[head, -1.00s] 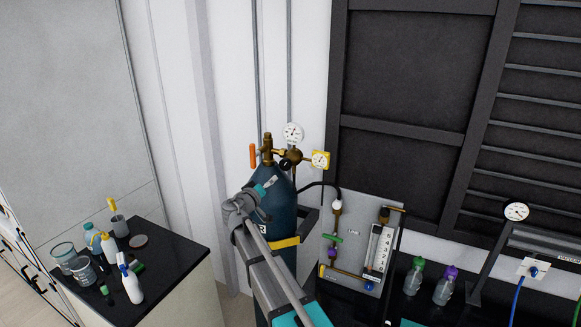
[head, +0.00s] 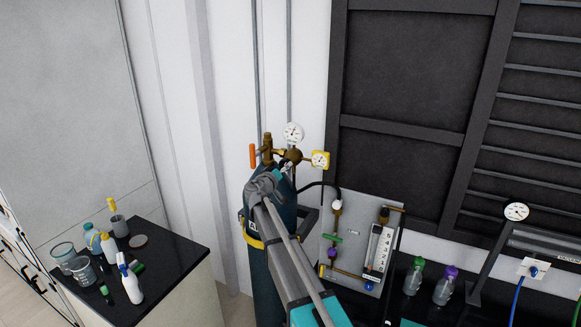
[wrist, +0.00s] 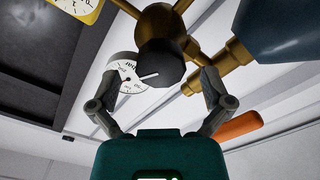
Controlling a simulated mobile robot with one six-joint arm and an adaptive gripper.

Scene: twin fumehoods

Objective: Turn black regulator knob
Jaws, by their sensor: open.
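The black regulator knob (wrist: 160,65) faces my wrist camera on the front of the brass regulator (wrist: 158,18), with a pale line on its face. My gripper (wrist: 160,78) is open, with one finger on each side of the knob. Gaps show between the fingers and the knob's sides; how deep they reach is unclear. In the head view my gripper (head: 287,164) is at the brass regulator (head: 267,150) on top of the dark blue gas cylinder (head: 285,208). There the gripper and arm cover most or all of the knob.
A white gauge (head: 293,133) and a yellow-rimmed gauge (head: 320,159) sit close around the regulator. An orange handle (head: 253,155) is to its left. A flow panel (head: 345,225) stands to the right. A black-topped bench (head: 170,252) with bottles is at lower left.

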